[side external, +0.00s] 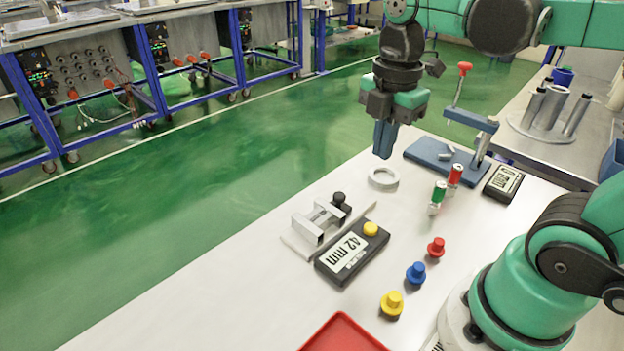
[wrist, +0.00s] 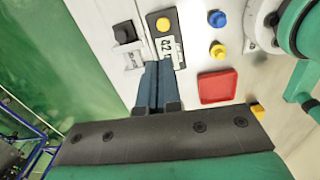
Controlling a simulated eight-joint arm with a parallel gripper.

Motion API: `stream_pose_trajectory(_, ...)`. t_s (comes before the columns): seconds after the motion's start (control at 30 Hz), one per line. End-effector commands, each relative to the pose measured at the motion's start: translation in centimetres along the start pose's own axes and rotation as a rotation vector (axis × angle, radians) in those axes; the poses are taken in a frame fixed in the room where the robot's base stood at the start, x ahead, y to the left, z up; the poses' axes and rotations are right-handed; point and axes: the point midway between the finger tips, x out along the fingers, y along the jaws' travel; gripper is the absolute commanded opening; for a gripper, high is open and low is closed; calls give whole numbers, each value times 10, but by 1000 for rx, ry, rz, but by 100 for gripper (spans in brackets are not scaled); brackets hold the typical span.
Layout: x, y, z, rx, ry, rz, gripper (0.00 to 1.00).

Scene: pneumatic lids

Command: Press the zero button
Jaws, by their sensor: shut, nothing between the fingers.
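The black display box (side external: 350,254) reads "42 mm" and has a round yellow button (side external: 371,229) at its far right end. The box lies flat on the white bench. My gripper (side external: 383,155) hangs with its blue fingers pointing down, closed together and empty. It is above the bench, beyond the display box and apart from it. In the wrist view the fingers (wrist: 158,64) reach up beside the lower end of the display box (wrist: 170,48), and the yellow button (wrist: 163,24) shows past the fingertips, unobstructed.
A metal clamp fixture (side external: 318,222) with a black knob stands left of the box. Red (side external: 436,247), blue (side external: 416,274) and yellow (side external: 392,304) knobs stand right. A white ring (side external: 384,178), a blue press (side external: 436,155), a second display (side external: 503,183) and a red tray (side external: 342,335) surround it.

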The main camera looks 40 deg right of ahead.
Motion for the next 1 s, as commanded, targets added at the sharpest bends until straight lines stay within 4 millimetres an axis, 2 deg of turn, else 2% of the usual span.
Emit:
stream_pose_trajectory(0.17, -2, -2, 1, -71, 2, -27, 0)
stream_pose_trajectory(0.57, 2, -1, 1, -72, 2, -26, 0)
stream_pose_trajectory(0.67, 11, -1, 1, -71, 2, -26, 0)
stream_pose_trajectory(1.0, 62, -2, 1, -71, 2, -25, 0)
